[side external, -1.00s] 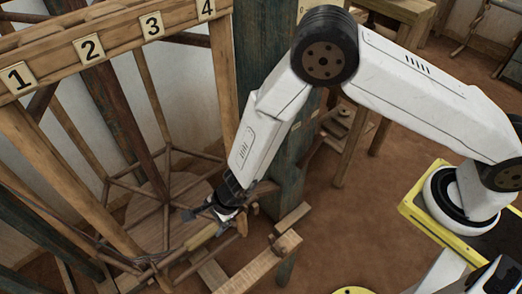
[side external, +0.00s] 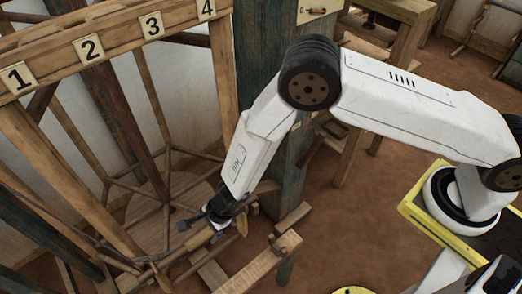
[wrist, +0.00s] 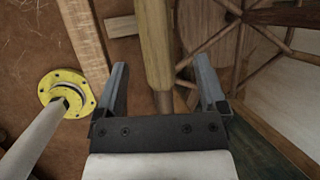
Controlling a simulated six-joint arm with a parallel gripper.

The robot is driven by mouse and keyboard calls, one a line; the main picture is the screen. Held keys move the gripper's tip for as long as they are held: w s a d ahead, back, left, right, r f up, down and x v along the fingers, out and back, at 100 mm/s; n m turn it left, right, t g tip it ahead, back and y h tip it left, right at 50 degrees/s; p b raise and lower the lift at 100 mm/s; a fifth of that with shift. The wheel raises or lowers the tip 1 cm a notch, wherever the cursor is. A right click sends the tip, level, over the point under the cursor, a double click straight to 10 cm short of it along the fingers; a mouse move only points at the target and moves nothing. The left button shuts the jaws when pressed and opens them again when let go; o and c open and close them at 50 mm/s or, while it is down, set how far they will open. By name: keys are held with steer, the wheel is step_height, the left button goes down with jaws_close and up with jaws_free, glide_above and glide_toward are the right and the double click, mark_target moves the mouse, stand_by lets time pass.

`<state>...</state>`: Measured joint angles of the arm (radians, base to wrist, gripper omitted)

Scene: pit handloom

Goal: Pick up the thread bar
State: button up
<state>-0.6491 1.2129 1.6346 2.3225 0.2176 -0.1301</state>
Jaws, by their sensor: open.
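A pale yellowish wooden bar with a thinner brown end, which looks like the thread bar (wrist: 154,40), runs lengthwise between my fingers in the wrist view. In the side external view the bar (side external: 199,240) lies low at the loom's front, just under my gripper. My gripper (wrist: 162,72) is open, with one grey finger on each side of the bar and visible gaps to both. In the side external view my gripper (side external: 203,229) points down at the bar and hides part of it. Whether any finger touches it cannot be told.
A wooden beam (side external: 262,264) lies to the right of the bar, and a dark green post (side external: 290,190) stands behind it. The loom's top rail (side external: 120,40) carries number plates 1 to 4. Thin wooden spokes (wrist: 215,38) sit close to the right finger.

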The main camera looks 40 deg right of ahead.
mark_target(204, 233)
steer(key=shift+x, duration=1.9)
steer(key=shift+s, duration=0.15)
jaws_close()
